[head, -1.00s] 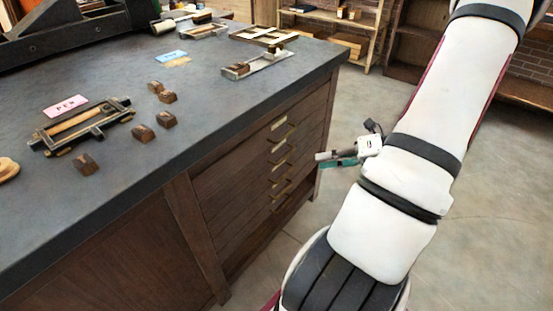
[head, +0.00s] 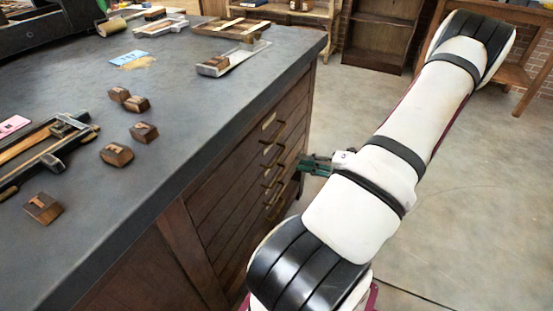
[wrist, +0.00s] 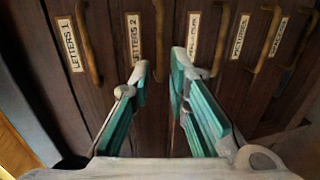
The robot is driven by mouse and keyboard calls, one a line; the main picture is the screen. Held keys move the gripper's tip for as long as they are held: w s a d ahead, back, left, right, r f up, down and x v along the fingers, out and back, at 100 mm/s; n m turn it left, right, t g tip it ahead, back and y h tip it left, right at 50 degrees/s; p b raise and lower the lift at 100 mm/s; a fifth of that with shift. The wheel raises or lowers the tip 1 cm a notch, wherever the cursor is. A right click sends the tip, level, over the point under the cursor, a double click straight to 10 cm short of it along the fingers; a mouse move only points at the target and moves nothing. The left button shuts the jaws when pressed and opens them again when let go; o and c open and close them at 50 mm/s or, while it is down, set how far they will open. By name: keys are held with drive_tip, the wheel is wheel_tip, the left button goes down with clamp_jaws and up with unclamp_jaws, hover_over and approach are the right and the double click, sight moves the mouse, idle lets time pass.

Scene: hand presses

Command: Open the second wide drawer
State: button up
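The wide drawers are in the dark wooden front of the cabinet, one above another in the head view. In the wrist view they show sideways, and the one labelled "LETTERS 2" (wrist: 134,38) is second from the left. Its curved brass handle (wrist: 158,35) lies between the lines of my two fingertips in that view. The drawer looks closed. My gripper (wrist: 160,66) is open, with teal finger pads apart and nothing visible held. In the head view my gripper (head: 308,164) is close to the drawer fronts, right of the handles. I cannot tell if it touches the handle.
The neighbouring "LETTERS 1" drawer (wrist: 69,44) has its own handle (wrist: 88,45), and more handles lie to the right. The dark countertop (head: 200,110) overhangs the drawers and holds wooden blocks (head: 117,154) and trays. Open floor (head: 460,200) lies to the right.

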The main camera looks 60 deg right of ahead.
sight(279, 156)
drive_tip(key=b+x, duration=0.2)
drive_tip(key=x, duration=0.7)
drive_tip(key=shift+w+f, duration=0.1)
clamp_jaws()
